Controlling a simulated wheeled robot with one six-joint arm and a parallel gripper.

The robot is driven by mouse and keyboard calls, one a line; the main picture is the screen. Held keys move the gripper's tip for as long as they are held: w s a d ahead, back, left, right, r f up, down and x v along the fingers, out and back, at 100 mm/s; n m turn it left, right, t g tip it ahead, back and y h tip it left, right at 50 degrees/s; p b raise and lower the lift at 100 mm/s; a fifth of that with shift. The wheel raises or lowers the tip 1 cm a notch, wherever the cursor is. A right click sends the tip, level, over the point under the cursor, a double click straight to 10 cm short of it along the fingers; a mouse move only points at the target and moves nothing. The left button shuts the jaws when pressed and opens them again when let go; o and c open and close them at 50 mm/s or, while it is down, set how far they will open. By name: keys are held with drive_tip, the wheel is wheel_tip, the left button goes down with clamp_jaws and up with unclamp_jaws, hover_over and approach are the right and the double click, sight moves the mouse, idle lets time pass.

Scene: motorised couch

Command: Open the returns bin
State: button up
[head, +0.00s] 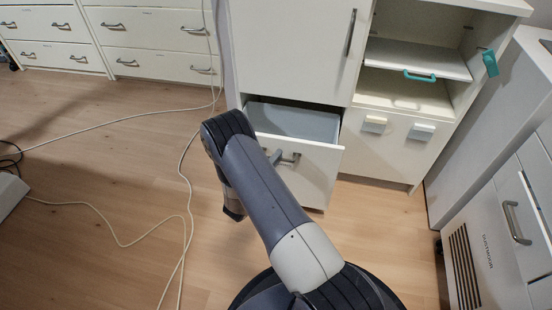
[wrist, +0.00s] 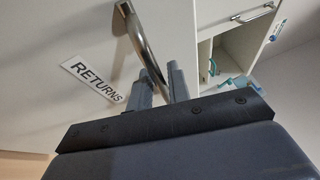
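The returns bin (head: 303,175) is a white pull-out front below the tall white cabinet. It stands out from the cabinet, and its grey inside shows above the front. The wrist view shows its front with the black-on-white RETURNS label (wrist: 93,78). Its metal bar handle (head: 291,158) also runs across the wrist view (wrist: 138,35). My gripper (wrist: 161,80) is at this handle, with the bar between its two fingers and only a narrow gap. It appears shut on the handle. My arm hides the left part of the bin front in the head view.
A shelf unit (head: 392,141) with teal-handled tray (head: 420,76) stands right of the bin. A grey-white appliance (head: 478,270) stands at the right. White drawers (head: 155,45) line the back left. Cables (head: 118,238) lie on the wooden floor at left; floor near the bin is clear.

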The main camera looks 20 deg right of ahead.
drive_tip(key=p+v, duration=0.2)
drive_tip(key=v, duration=0.8)
drive_tip(key=shift+s+a, duration=0.25)
drive_tip(key=shift+a, duration=0.05)
drive_tip(key=shift+f, duration=0.1)
drive_tip(key=b+x, duration=0.2)
drive_tip(key=x, duration=0.9)
drive_tip(key=shift+w, duration=0.1)
